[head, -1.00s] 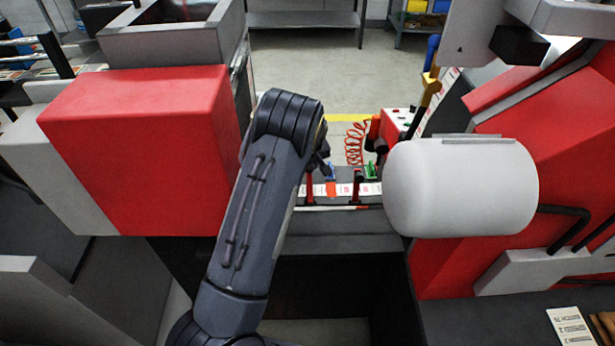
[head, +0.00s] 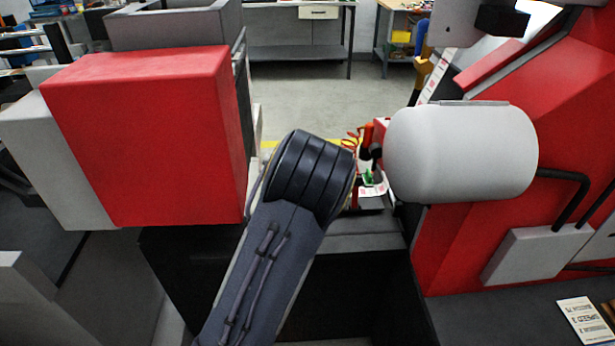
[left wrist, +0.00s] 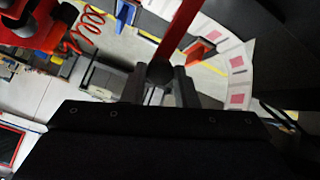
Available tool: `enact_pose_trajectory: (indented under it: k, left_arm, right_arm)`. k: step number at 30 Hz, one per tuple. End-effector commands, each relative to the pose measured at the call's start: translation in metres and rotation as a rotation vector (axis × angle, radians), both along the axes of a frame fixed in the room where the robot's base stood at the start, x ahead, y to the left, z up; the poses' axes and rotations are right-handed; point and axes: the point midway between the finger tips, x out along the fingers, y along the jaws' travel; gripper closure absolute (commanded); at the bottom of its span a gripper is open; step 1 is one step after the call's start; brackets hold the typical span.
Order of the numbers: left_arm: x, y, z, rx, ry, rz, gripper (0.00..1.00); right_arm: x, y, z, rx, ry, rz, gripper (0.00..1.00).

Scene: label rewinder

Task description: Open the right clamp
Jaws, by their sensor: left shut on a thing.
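In the left wrist view a red clamp lever (left wrist: 181,25) ends in a round black knob (left wrist: 160,74). My left gripper (left wrist: 159,82) is shut on this knob, one finger on each side. In the head view my left arm covers the gripper and most of the clamp area. A thin red lever (head: 355,191) shows just right of the arm there. I cannot tell from these frames alone which clamp the held lever belongs to. My right gripper is not in view.
A white label strip with pink squares (left wrist: 237,63) and an orange piece (left wrist: 200,51) lie close to the lever. A red coiled cable (left wrist: 87,28) hangs nearby.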

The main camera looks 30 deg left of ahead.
Motion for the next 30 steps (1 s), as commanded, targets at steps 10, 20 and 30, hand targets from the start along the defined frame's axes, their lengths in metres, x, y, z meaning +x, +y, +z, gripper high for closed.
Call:
enact_pose_trajectory:
  k: [10,20,30]
  left_arm:
    - [0.0036,0.0011,0.0073,0.004,-0.017,-0.002,1.00]
    - [0.0039,0.0013,0.0082,0.004,-0.019,-0.003,1.00]
    - [0.0040,0.0013,0.0085,0.004,-0.019,-0.002,0.69]
  right_arm:
    - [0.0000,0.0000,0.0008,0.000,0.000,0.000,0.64]
    - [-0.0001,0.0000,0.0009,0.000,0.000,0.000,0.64]
    - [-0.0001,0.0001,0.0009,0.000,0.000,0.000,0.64]
